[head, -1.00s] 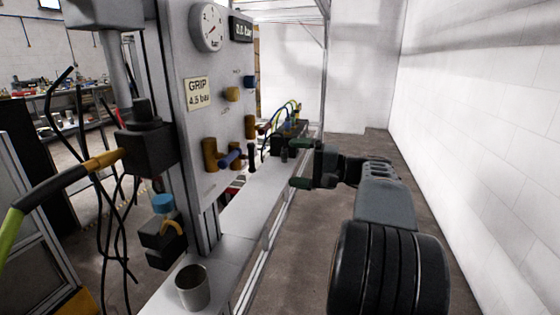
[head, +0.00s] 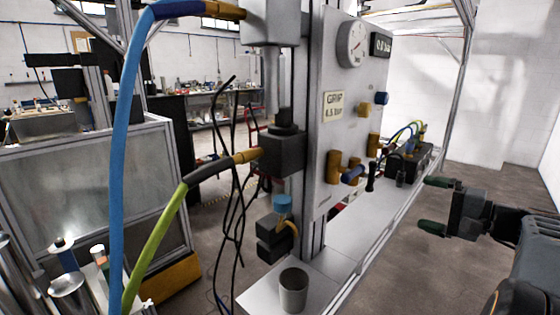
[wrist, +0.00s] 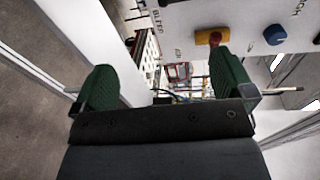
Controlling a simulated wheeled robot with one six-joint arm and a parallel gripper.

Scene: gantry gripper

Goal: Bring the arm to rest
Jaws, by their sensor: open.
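My gripper (head: 438,206) is at the right of the head view, to the right of the white bench ledge (head: 262,296) and the gauge panel. Its two green-tipped fingers are apart with nothing between them. In the wrist view my gripper (wrist: 165,85) also shows spread green fingers. No object touches the fingers.
The gauge panel (head: 346,110) carries a round gauge (head: 352,43), a GRIP label (head: 333,104) and several valves. A grey cup (head: 293,290) stands on the ledge. A blue hose (head: 122,130) and green hose (head: 155,240) hang at left. Floor is clear right of the ledge.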

